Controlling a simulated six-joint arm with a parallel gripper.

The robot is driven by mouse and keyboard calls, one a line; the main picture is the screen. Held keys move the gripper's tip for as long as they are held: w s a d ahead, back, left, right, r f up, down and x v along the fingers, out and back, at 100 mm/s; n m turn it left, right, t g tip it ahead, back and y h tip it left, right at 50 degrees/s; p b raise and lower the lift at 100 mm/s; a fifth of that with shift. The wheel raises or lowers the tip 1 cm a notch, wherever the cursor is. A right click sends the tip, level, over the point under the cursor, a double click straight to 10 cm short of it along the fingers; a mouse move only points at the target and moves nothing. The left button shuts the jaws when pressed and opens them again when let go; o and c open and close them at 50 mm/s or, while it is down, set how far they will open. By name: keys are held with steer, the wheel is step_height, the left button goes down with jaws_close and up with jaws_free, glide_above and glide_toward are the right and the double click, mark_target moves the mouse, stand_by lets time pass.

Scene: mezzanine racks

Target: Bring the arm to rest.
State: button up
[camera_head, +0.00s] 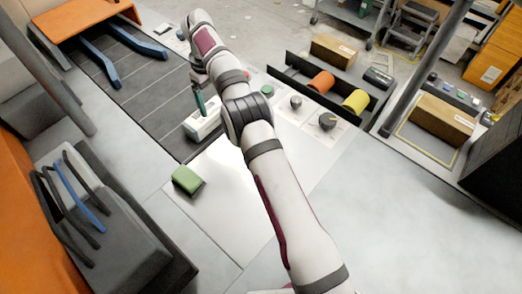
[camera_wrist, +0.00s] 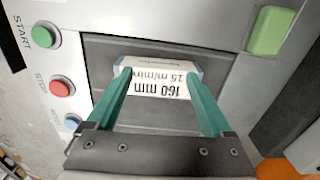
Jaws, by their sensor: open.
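My gripper (camera_wrist: 160,76) is open, with its two teal fingers spread apart. A white box (camera_wrist: 160,84) printed "160 mm" and "15 m/min" shows between the fingers in the wrist view, against a dark panel. I cannot tell whether the fingertips touch it. In the head view, a teal finger of my gripper (camera_head: 198,101) shows just above a white block (camera_head: 203,124) at the edge of the dark slatted belt. My arm reaches up and left from the bottom of that view and hides part of the table.
A green block (camera_head: 187,180) lies on the pale plate (camera_head: 228,205). Green START (camera_wrist: 46,35), red STOP (camera_wrist: 61,86) and blue (camera_wrist: 72,122) buttons sit at the left of the wrist view. Orange (camera_head: 321,82) and yellow (camera_head: 355,102) rolls stand at right. The front-right table is clear.

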steer(key=s+d+r+m+y, duration=0.1)
steer(key=s+d+r+m, duration=0.3)
steer(key=s+d+r, duration=0.35)
steer(key=s+d+r+m, duration=0.4)
steer(key=s+d+r, duration=0.1)
steer(key=s+r, duration=0.45)
steer(key=s+d+f+m, duration=0.2)
steer(key=s+f+m, duration=0.1)
steer(key=s, duration=0.9)
steer(key=s+d+f+m, duration=0.1)
steer(key=s+f+m, duration=0.2)
steer(key=s, duration=0.9)
steer(key=shift+d+m+y, duration=0.4)
steer(key=shift+m, duration=0.2)
